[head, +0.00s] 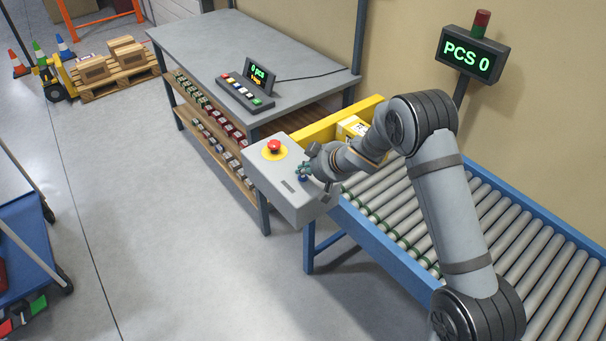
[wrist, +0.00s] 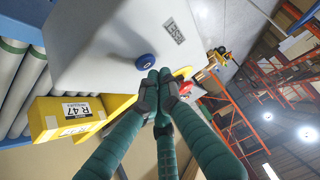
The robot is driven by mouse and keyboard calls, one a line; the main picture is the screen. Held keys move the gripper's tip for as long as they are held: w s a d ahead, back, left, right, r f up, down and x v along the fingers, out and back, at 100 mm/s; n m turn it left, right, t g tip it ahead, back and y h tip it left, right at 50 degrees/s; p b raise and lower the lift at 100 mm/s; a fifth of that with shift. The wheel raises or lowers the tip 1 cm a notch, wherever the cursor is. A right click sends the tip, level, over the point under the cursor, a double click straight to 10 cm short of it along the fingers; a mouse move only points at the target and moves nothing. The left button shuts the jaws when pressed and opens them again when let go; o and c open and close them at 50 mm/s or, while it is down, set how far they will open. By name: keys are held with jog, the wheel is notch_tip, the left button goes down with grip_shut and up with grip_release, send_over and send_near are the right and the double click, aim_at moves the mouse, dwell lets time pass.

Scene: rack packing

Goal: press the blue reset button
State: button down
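The grey control box (head: 285,199) stands at the end of the roller conveyor; its pale face fills much of the wrist view (wrist: 100,35). The blue button (wrist: 147,61) is on that face; in the head view it shows as a small blue spot (head: 303,179) just below my fingertips. In the wrist view the tips (wrist: 158,84) lie close beside the blue button. I cannot tell whether they touch it.
A red mushroom button (head: 274,146) on a yellow disc sits on the same box. A yellow carton (wrist: 65,117) is beside the box. A grey table (head: 215,45) holds a keypad console (head: 245,93). The sign (head: 470,54) reads PCS 0.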

aim_at(305, 179)
jog(key=shift+r, duration=0.1)
notch_tip(305, 179, up, 5)
jog(key=p, duration=0.5)
jog(key=shift+r, duration=0.1)
dwell(0.4)
jog(key=shift+d, duration=0.1)
dwell(0.4)
